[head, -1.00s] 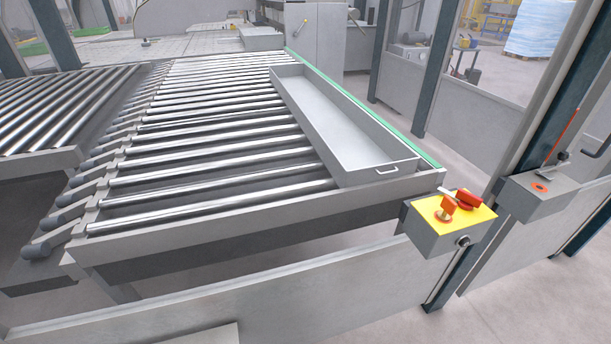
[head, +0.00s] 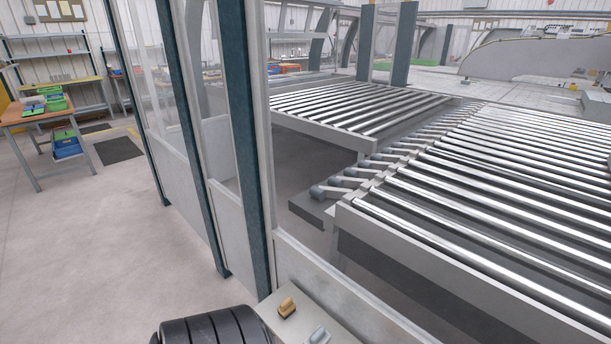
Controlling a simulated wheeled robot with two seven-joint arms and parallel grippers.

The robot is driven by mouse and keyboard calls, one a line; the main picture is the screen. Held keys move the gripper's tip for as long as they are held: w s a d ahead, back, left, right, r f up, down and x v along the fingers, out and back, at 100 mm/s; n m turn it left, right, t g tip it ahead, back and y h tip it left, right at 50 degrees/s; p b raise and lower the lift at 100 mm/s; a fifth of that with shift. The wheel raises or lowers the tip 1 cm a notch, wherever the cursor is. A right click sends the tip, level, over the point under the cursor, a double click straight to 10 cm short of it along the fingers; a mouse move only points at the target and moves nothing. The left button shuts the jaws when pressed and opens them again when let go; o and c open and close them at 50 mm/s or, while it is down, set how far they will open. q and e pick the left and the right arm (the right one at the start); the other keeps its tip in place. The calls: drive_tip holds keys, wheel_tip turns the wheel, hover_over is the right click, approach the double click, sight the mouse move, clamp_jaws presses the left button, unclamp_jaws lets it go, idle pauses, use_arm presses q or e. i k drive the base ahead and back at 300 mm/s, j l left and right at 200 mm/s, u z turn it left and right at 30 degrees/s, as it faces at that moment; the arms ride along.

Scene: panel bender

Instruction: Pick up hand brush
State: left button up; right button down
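A small tan-brown object (head: 287,307) with a dark lower edge lies on a light grey ledge at the bottom middle of the head view. It may be the hand brush, but it is too small to be sure. A grey object (head: 320,335) beside it to the right is cut off by the bottom edge. Neither of my grippers shows.
Framed fence posts (head: 245,150) and a low grey panel (head: 350,303) stand between the open floor (head: 90,240) and the roller conveyor (head: 500,195). A black ribbed object (head: 210,328) is at the bottom. A wooden table (head: 45,116) with bins stands far left.

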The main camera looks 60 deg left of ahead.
sight(286, 307)
drive_tip(key=u, duration=2.1)
